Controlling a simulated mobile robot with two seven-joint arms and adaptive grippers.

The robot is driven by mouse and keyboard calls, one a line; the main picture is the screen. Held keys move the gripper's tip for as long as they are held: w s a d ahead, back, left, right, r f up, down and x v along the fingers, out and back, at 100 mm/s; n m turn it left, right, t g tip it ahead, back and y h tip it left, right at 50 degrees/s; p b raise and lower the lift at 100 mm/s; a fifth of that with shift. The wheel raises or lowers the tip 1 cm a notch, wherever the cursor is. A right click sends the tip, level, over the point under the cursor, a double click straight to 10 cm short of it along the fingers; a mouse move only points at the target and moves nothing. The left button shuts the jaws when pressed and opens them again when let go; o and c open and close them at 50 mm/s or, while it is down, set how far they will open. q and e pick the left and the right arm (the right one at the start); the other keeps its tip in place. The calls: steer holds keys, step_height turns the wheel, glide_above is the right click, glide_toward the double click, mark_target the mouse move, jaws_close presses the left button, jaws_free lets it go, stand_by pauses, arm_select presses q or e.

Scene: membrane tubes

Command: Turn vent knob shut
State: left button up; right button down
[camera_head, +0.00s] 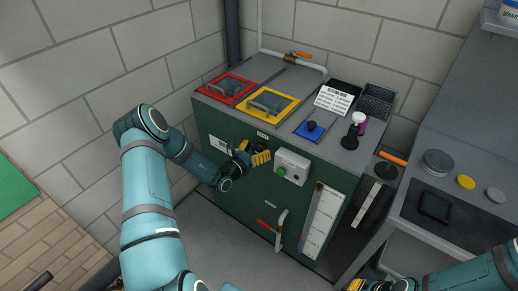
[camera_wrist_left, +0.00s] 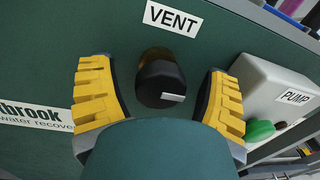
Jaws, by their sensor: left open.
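The vent knob (camera_wrist_left: 161,82) is black and round with a pale pointer mark, on the green cabinet front below a white VENT label (camera_wrist_left: 173,18). In the left wrist view it sits between the yellow fingers of my left gripper (camera_wrist_left: 160,98), with a gap on both sides. The left gripper is open and also shows at the cabinet front in the head view (camera_head: 251,158), where it mostly hides the knob. My right gripper (camera_head: 370,286) is only partly in view at the bottom edge, and its jaws cannot be made out.
A pump box (camera_head: 291,166) with a green button (camera_wrist_left: 258,131) sticks out just right of the knob. A red-handled valve and pipe (camera_head: 279,228) are lower on the front. Red (camera_head: 226,89) and yellow (camera_head: 267,102) lids are on top. A grey counter (camera_head: 470,125) stands at right.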

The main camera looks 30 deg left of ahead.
arm_select(q)
steer(key=shift+w, duration=0.45)
steer(key=c, duration=1.3)
